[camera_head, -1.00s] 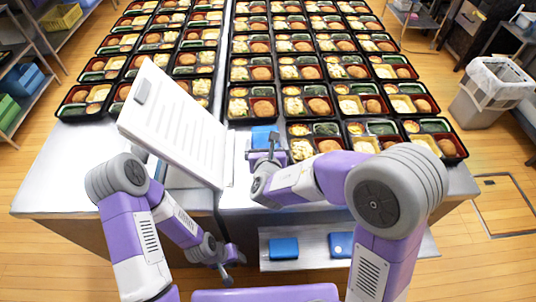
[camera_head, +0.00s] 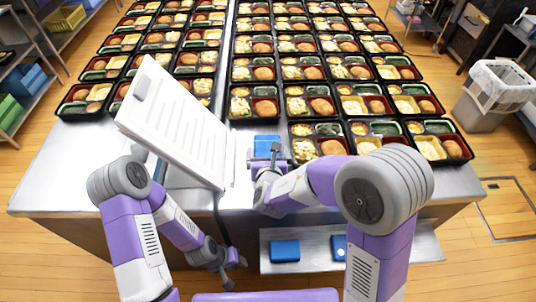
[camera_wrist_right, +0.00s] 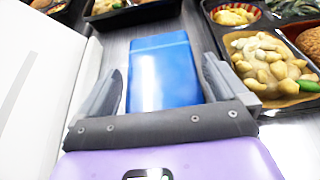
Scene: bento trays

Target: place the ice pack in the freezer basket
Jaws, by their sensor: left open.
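A blue ice pack (camera_head: 266,143) lies on the metal counter, beside the front food trays. In the right wrist view the ice pack (camera_wrist_right: 163,70) shows between the two fingers of my right gripper (camera_wrist_right: 163,88). The fingers are apart, with a gap at the pack's left side; I cannot tell if the right finger touches it. In the head view my right gripper (camera_head: 272,158) is just in front of the pack. My left gripper (camera_head: 234,272) is open and empty, low in front of the counter. I cannot make out a freezer basket.
A tilted white ribbed panel (camera_head: 172,120) stands left of my right gripper. Rows of filled bento trays (camera_head: 317,142) cover the counter behind. Two more blue packs (camera_head: 285,250) lie on a low shelf (camera_head: 394,258), one partly hidden by my right arm. A bin (camera_head: 490,95) stands at right.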

